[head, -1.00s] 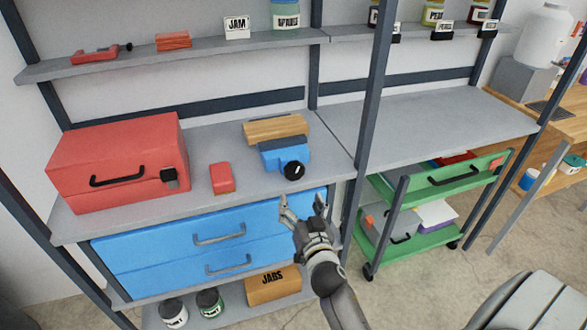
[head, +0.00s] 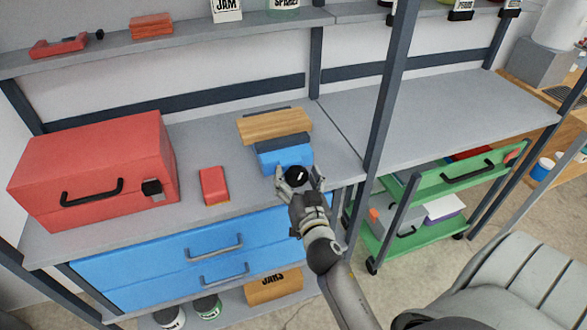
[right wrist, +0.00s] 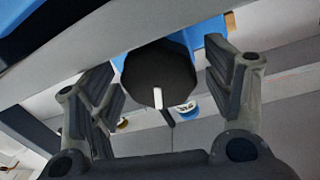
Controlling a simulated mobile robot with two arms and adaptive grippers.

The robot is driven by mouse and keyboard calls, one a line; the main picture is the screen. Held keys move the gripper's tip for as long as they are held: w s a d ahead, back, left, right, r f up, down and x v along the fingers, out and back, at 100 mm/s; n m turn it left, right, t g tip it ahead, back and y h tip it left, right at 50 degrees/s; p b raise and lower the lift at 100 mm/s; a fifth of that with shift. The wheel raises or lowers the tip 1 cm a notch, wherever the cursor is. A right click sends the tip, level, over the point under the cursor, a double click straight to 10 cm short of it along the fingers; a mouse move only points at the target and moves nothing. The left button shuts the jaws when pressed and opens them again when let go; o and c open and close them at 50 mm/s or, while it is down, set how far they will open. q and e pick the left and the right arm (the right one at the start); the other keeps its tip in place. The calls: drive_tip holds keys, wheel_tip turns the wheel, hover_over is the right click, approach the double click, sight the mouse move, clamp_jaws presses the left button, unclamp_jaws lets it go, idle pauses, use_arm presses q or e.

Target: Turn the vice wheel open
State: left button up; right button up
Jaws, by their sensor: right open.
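In the right wrist view the wheel (right wrist: 158,80) lies between the spread fingers of the gripper (right wrist: 165,88), with gaps showing on both sides. The blue vice body (right wrist: 205,40) shows behind it. My left gripper is not in view.
A red toolbox (head: 95,168) and a small red box (head: 214,185) stand left of the vice. Blue drawers (head: 170,262) are below the shelf. A dark upright post (head: 385,110) stands right of the vice. A green cart (head: 425,237) is at the right.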

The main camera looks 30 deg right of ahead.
drive_tip(key=shift+r, duration=0.1)
drive_tip(key=shift+s, duration=0.1)
drive_tip(key=shift+c, duration=0.8)
drive_tip(key=c, duration=0.9)
drive_tip(key=shift+n+b, duration=0.35)
drive_tip(key=shift+n, duration=0.15)
drive_tip(key=shift+a+n+b, duration=0.1)
drive_tip(key=shift+n+b, duration=0.3)
drive_tip(key=shift+n, duration=0.8)
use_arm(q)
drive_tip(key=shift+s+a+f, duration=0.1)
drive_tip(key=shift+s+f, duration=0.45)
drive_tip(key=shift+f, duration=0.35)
use_arm(e)
drive_tip(key=shift+n, duration=0.6)
